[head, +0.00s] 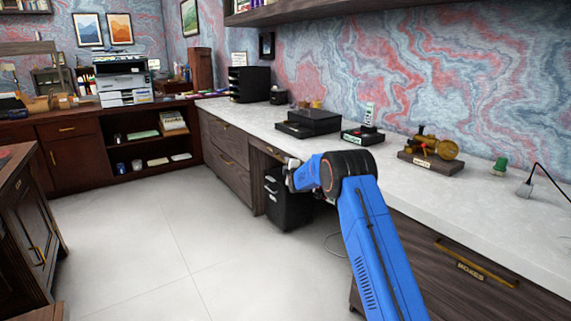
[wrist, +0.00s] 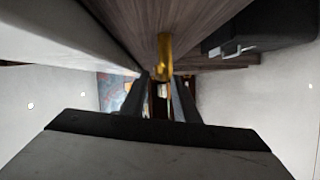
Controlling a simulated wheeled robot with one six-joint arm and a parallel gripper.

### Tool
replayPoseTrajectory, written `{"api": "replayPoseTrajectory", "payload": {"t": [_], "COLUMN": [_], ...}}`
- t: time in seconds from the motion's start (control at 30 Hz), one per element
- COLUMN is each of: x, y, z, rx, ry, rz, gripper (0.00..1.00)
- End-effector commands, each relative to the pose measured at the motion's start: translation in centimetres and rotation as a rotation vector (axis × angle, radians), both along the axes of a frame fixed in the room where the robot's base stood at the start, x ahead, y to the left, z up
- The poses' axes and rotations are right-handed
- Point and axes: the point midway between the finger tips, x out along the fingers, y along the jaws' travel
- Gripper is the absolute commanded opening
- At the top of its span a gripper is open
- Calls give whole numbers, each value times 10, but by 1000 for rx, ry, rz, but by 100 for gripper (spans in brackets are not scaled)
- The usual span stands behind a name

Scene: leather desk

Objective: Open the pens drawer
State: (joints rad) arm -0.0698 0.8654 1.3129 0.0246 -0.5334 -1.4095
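A shallow wooden drawer front (head: 262,147) sits under the pale desk top, above a black cabinet. It looks closed; I cannot read a pens label on it. My gripper (head: 290,163) is close to this drawer front, at the end of my blue arm. In the wrist view a gold handle (wrist: 163,52) stands out from the wooden front (wrist: 205,18). The two dark fingers of my gripper (wrist: 162,88) are apart, with the handle's near end in line with the gap between them. I see no firm contact. My wrist and arm hide part of the drawer in the head view.
The black cabinet (head: 286,198) stands below the drawer. Large drawers (head: 228,158) are to the left, and another with a gold handle (head: 475,265) is at right. Trays and a brass model (head: 434,150) stand on the desk. The floor (head: 150,240) at left is clear.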

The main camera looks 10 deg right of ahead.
Motion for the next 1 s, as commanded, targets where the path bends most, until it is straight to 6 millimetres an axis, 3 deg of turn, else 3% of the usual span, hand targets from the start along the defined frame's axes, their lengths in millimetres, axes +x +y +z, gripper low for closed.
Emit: {"api": "replayPoseTrajectory", "payload": {"t": [0.3,0.7,0.83,1.0], "x": [34,39,39,38], "y": [2,2,2,2], "z": [-2,-3,-3,-3], "rx": [0,0,0,0], "ry": [-1,1,1,1], "rz": [0,0,0,0], "gripper": [28,28,0,0]}}
